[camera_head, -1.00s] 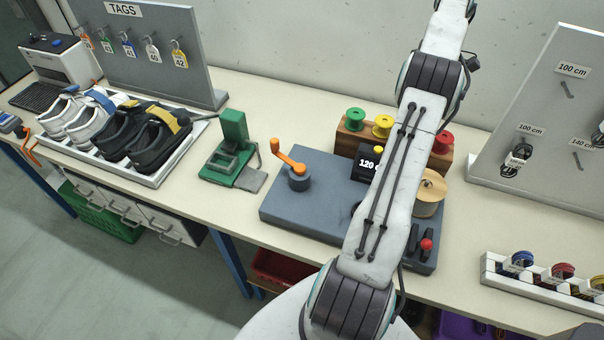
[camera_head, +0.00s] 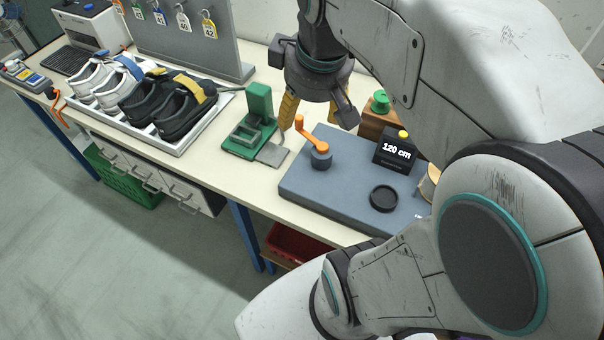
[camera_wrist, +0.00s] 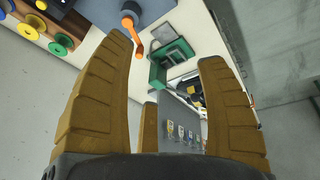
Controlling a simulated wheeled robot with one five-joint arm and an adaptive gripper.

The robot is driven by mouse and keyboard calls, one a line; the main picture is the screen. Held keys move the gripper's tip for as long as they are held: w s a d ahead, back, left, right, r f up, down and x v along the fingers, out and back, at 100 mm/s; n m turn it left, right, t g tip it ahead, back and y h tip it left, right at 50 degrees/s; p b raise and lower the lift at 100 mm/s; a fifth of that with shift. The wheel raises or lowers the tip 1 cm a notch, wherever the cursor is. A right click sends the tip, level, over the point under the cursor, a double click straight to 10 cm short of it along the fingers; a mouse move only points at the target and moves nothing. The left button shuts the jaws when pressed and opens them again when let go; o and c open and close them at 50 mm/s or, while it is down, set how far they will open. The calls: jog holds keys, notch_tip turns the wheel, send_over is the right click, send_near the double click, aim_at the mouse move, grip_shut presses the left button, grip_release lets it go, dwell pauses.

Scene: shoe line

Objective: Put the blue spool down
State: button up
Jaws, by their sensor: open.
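My gripper (camera_head: 317,118) is open above the bench, between the green clamp device and the wooden spool rack (camera_head: 372,127). In the wrist view the spread brown fingers of my gripper (camera_wrist: 168,52) have nothing between them. The rack holds a green spool (camera_head: 380,103); the wrist view also shows a yellow spool (camera_wrist: 27,31) on it. My arm hides the rack's right part in the head view.
A grey winder base (camera_head: 335,185) with an orange crank (camera_head: 306,128) and a "120 cm" display (camera_head: 396,152) is below my gripper. The green device (camera_head: 255,125) and a shoe tray (camera_head: 205,135) are to its left. A tag board (camera_head: 190,45) stands behind.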

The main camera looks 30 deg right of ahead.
jog(key=s+a+f+m+t+y, duration=0.1)
jog(key=s+a+f+m, duration=0.1)
jog(key=s+a+f, duration=0.3)
jog(key=s+a, duration=0.1)
jog(key=s, duration=0.2)
jog(key=shift+s+f, duration=0.3)
jog(key=shift+f+b, duration=0.7)
jog(key=shift+f, duration=0.05)
dwell(0.3)
